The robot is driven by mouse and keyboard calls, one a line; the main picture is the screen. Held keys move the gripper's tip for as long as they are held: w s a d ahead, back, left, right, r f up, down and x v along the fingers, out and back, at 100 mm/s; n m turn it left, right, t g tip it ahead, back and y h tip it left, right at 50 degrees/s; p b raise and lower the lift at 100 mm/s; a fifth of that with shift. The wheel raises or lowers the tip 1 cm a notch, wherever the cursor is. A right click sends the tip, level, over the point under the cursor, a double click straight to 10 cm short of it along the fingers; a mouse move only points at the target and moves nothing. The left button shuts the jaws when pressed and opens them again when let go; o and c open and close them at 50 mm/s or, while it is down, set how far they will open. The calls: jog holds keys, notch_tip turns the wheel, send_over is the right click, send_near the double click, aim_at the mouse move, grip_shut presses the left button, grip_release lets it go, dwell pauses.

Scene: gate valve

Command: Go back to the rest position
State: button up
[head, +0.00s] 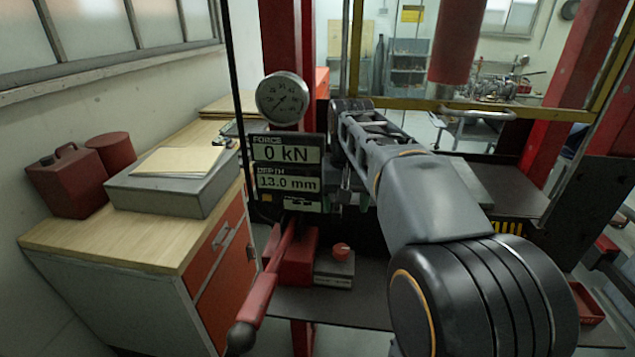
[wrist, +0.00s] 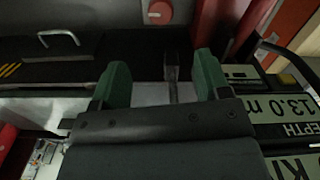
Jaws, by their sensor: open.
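My gripper (wrist: 160,74) shows in the wrist view as two green fingers set wide apart. They are open. A dark, narrow upright part (wrist: 172,78) shows between them; I cannot tell how far it is from the fingers. In the head view my arm reaches forward at the centre right, and my gripper (head: 350,203) is mostly hidden beside the display panel (head: 287,166). The panel reads 0 kN and 13.0 mm. It also shows at the right of the wrist view (wrist: 292,128), upside down.
A long red lever (head: 264,290) slopes toward me. A grey box with a red button (head: 341,251) sits low behind it. A round gauge (head: 283,99) is on the red press frame. A wooden-topped cabinet (head: 110,240) with a grey case (head: 165,190) and red can (head: 65,182) stands left.

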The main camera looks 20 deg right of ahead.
jog(key=s+a+f+n+t, duration=0.4)
jog(key=s+a+f, duration=0.4)
jog(key=s+f, duration=0.2)
jog(key=shift+s+f, duration=0.35)
jog(key=shift+f, duration=0.35)
